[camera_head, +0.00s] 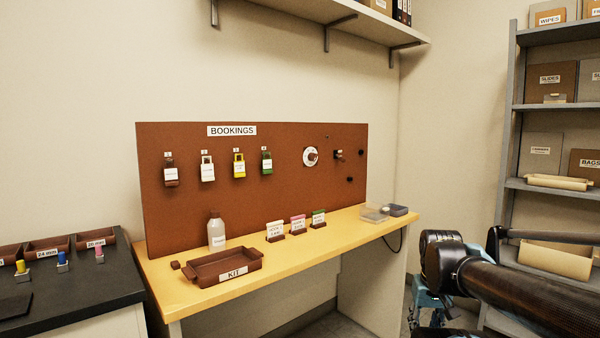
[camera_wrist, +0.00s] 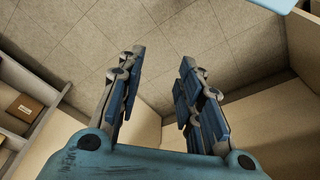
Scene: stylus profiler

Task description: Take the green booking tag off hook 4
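The green booking tag (camera_head: 266,161) hangs on the rightmost of the hooks in the row on the brown bookings board (camera_head: 230,218), in the head view. To its left hang a yellow tag (camera_head: 239,165), a white tag (camera_head: 207,169) and a dark brown tag (camera_head: 171,172). Small number labels sit above the hooks, too small to read. My gripper (camera_wrist: 158,85) is open and empty in the wrist view, with its two fingers well apart and the floor beyond them. In the head view my arm is at the lower right, far from the tag.
A yellow-topped bench (camera_head: 302,249) stands below the board. It holds a brown kit tray (camera_head: 203,273), a bottle (camera_head: 216,232), several small card stands and a clear box (camera_head: 374,214). A dark counter (camera_head: 75,306) is at left, a shelf rack (camera_head: 511,115) at right.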

